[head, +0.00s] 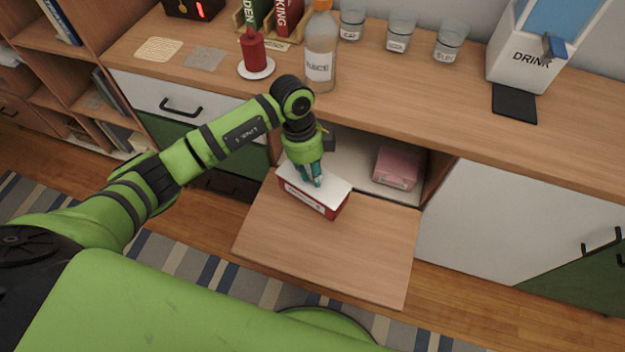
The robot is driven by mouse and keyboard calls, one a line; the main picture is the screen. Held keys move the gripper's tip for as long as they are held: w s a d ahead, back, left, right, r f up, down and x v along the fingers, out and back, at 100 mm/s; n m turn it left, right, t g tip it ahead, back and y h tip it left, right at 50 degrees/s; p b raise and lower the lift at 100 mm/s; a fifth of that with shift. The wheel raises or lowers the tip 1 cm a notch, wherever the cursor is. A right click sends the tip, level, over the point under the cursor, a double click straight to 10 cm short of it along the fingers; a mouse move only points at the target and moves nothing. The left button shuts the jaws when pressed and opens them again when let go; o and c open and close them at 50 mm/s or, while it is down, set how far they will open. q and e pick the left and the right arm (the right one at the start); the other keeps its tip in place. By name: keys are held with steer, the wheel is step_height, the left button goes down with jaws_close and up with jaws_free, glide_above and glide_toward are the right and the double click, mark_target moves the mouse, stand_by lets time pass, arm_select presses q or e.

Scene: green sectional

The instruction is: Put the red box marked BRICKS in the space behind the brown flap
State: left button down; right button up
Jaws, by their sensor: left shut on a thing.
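A red box with a white top (331,207) and a label on its front, too small to read, is at the open brown flap (330,255). My left gripper (313,181) points down over the box and is shut on it. I cannot tell whether the box touches the flap. The flap lies folded down and flat in front of an open compartment (355,152). A pink box (397,169) sits in the right part of that compartment. My arm hides part of the compartment's left side. My right gripper is not in view.
The wooden top above holds a red candle on a white plate (257,73), a bottle (319,60), several labelled glasses (399,33) and a drink dispenser (530,55). A white door (490,215) is right of the compartment.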

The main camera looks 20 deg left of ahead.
arm_select(q)
step_height(320, 180, down, 2)
steer(key=n, duration=0.3)
steer(key=shift+f+t, duration=0.1)
steer(key=shift+t, duration=0.3)
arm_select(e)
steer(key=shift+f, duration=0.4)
arm_select(q)
steer(key=shift+s+d+f+b, duration=0.1)
steer(key=shift+f+b, duration=1.6)
steer(key=shift+f, duration=1.1)
steer(key=shift+f+b, duration=0.4)
steer(key=shift+f, duration=0.35)
steer(key=shift+f+b, duration=0.35)
steer(key=shift+f, duration=0.35)
steer(key=shift+f+b, duration=0.35)
steer(key=shift+f, duration=0.4)
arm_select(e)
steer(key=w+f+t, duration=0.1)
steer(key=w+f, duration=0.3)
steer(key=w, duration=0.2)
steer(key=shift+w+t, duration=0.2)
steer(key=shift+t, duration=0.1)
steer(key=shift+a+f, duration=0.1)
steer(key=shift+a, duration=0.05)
